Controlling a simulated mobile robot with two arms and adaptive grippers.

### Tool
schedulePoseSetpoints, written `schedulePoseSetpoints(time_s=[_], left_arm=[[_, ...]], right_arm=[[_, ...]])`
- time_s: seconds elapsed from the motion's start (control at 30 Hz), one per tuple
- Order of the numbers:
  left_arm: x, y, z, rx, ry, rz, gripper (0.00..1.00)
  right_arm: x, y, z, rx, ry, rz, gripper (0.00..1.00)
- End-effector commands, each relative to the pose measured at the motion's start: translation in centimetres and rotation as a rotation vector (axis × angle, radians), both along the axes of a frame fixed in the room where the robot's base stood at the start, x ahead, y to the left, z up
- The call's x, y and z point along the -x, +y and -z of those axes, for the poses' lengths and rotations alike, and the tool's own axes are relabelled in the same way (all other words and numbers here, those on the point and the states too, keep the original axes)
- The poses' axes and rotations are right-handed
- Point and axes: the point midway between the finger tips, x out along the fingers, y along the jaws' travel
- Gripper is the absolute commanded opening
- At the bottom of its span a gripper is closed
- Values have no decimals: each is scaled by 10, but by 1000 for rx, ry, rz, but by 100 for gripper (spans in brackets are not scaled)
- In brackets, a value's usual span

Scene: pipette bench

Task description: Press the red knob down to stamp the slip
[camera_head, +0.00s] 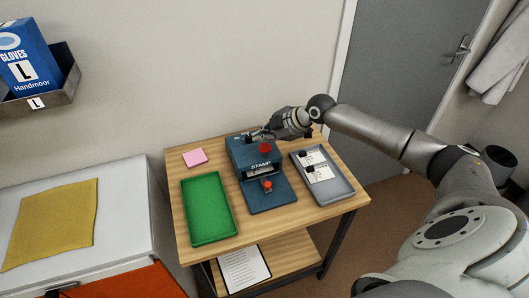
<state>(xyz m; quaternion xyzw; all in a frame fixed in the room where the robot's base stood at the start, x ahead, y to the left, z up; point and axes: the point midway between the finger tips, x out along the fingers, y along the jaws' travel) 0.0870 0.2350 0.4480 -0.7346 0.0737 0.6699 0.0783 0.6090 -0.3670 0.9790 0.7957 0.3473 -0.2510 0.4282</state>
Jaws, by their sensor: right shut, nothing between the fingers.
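A blue stamp machine (241,151), lettered STAMP, stands on a small wooden table. A red knob (265,148) shows on its top, toward the right. A white slip (259,171) seems to lie in the opening under the head; it is partly hidden. A small orange-red piece (267,184) sits on the blue base at the front. My right gripper (258,135) reaches in from the right and is shut and empty, just above and behind the knob; I cannot tell whether it touches the machine. My left gripper is out of view.
A green tray (187,211) lies left of the machine. A grey tray (341,187) with white slips and black clips lies on the right. A pink pad (195,157) is at the back left. A sheet (244,268) lies on the lower shelf. A white cabinet with a yellow cloth (50,222) stands at left.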

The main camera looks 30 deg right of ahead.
Motion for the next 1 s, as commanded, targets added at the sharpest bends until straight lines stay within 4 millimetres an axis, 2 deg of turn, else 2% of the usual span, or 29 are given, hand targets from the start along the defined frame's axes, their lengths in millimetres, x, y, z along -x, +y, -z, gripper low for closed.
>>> schedulePoseSetpoints(time_s=[1.0], left_arm=[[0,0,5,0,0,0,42]], right_arm=[[0,0,9,0,0,0,0]])
